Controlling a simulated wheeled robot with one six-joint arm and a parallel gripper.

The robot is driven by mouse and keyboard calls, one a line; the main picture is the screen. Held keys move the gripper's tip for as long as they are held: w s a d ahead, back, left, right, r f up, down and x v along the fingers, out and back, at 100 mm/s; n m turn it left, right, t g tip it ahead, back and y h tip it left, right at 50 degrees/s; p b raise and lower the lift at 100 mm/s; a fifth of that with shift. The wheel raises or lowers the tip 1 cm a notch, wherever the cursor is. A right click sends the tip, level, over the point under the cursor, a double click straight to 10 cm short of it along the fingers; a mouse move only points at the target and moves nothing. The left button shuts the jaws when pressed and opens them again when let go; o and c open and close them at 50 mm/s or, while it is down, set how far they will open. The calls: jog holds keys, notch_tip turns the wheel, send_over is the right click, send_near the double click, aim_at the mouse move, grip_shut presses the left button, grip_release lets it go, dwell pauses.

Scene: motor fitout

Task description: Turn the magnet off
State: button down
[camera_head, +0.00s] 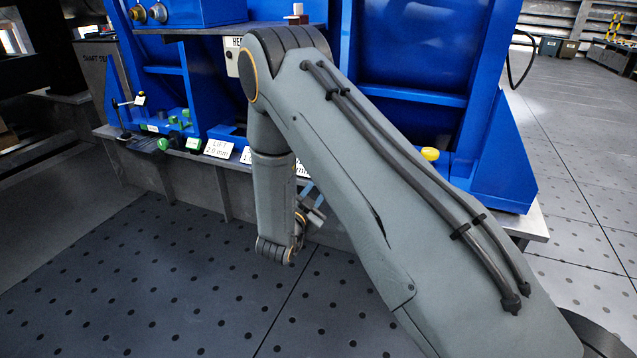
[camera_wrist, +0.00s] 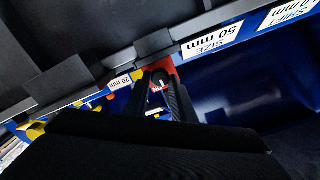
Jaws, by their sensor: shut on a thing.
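A red block (camera_wrist: 167,66) with a dark round knob (camera_wrist: 158,78) shows in the middle of the wrist view, and I take it to be the magnet and its switch. The knob carries a pale mark, and small white lettering shows on red below it. My gripper (camera_wrist: 161,90) is shut on the knob, with one dark finger on each side of it. In the head view my own arm hides the magnet and most of my gripper. I cannot read the switch's setting.
Tall blue frames (camera_head: 408,60) stand on a grey bench ledge. A label reading "LIFT 2.0 mm" (camera_head: 218,148), green knobs (camera_head: 194,143) and a yellow knob (camera_head: 430,154) line its front. Dark perforated floor (camera_head: 170,270) is clear.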

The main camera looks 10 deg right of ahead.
jog(key=shift+f+m+p, duration=0.1)
jog(key=shift+m+p, duration=3.15)
jog(key=shift+m, duration=1.45)
jog(key=c, duration=1.5)
grip_release()
jog(key=p+v, duration=0.2)
jog(key=v, duration=0.6)
jog(key=shift+p, duration=0.35)
